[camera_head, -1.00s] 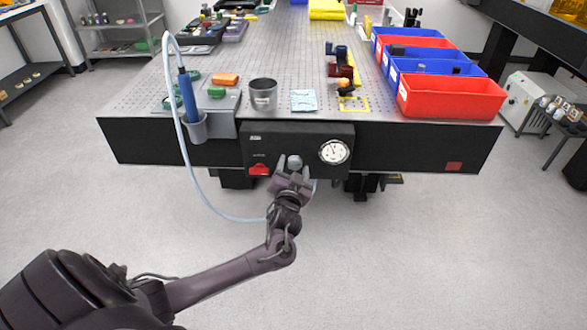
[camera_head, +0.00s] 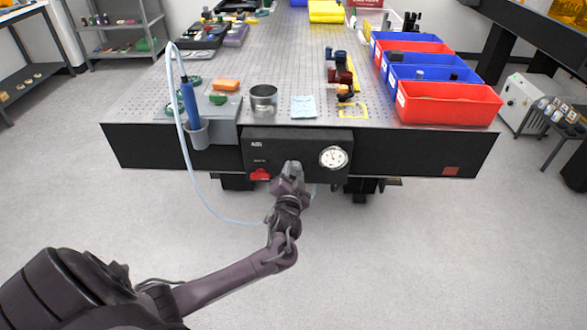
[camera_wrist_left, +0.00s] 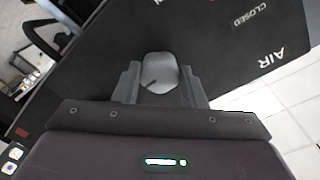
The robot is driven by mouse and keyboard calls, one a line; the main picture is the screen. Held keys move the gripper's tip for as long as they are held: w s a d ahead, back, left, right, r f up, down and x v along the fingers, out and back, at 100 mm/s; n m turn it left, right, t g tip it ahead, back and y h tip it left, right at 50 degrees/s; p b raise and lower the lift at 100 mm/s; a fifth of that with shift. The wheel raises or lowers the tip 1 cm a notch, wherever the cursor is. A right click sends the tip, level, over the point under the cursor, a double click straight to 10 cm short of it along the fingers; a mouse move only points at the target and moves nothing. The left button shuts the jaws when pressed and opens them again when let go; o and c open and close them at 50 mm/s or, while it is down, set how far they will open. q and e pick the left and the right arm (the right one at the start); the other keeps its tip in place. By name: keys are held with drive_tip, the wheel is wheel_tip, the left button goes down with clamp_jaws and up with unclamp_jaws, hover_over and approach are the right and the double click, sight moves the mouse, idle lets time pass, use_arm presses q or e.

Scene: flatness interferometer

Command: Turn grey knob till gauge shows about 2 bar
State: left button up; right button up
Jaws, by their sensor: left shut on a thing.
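The grey knob (camera_wrist_left: 159,73) sits on the front of the black air panel (camera_head: 262,141) at the table's front edge. My left gripper (camera_head: 293,169) reaches up to it from below and is shut on it; in the left wrist view its two fingers (camera_wrist_left: 159,86) stand on either side of the knob. The round white gauge (camera_head: 333,157) is to the right of the knob; its dark needle is too small to read exactly. My right gripper is not in view.
A red lever (camera_head: 259,174) is left of the knob. A pale hose hangs from a blue wand (camera_head: 190,100) in a grey holder. A metal cup (camera_head: 263,97) and red and blue bins (camera_head: 449,106) stand on the table. The floor in front is clear.

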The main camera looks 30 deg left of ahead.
use_arm(q)
drive_tip(key=shift+m, duration=0.3)
drive_tip(key=o, duration=1)
drive_tip(key=v, duration=0.7)
drive_tip(key=shift+s+d, duration=0.2)
drive_tip(key=shift+s, duration=0.15)
